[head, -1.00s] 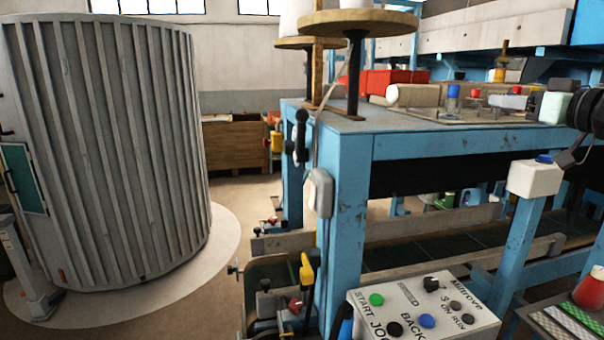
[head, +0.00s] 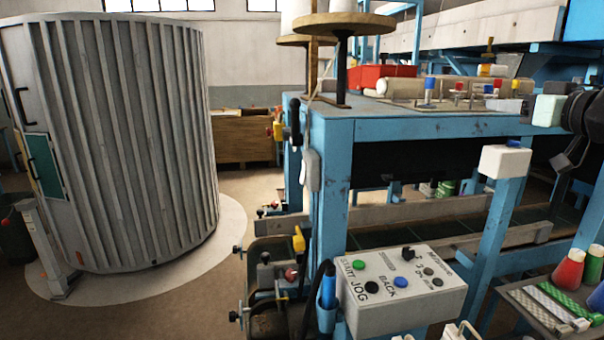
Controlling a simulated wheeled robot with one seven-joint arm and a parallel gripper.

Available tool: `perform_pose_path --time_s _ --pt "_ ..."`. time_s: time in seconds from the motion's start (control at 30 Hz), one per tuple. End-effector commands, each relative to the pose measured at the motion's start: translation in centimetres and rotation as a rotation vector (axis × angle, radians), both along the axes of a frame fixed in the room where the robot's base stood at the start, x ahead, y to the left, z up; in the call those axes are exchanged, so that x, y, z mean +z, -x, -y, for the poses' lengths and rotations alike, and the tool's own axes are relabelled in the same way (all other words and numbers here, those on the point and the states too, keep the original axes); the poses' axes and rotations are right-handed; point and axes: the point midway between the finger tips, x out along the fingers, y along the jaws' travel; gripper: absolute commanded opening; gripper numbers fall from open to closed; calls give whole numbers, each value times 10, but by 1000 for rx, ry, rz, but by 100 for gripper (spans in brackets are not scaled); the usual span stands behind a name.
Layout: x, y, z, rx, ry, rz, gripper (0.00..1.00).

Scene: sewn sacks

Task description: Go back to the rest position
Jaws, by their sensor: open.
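My gripper is not in view, and no part of my arm shows clearly enough to name. A rest position cannot be made out in the picture. The grey control box (head: 405,292) stands at the lower middle, with green, black and blue buttons marked START, JOG and BACK. A small white piece shows at the bottom edge below the box; I cannot tell what it is.
A blue steel frame (head: 335,185) fills the middle and right. A large ribbed grey cylinder (head: 125,140) stands at the left. A tray (head: 508,298) with cones of thread (head: 568,268) juts in at the lower right. Bare floor lies between cylinder and frame.

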Motion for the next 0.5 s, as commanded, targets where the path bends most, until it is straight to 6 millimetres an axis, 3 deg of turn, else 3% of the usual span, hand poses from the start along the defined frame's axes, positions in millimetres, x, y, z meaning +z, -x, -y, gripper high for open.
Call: perform_pose_path --time_s 0.27,0.5 --pt "-41 -5 -46 -50 27 -114 45" --pt "-111 18 -114 -76 100 -341 45"
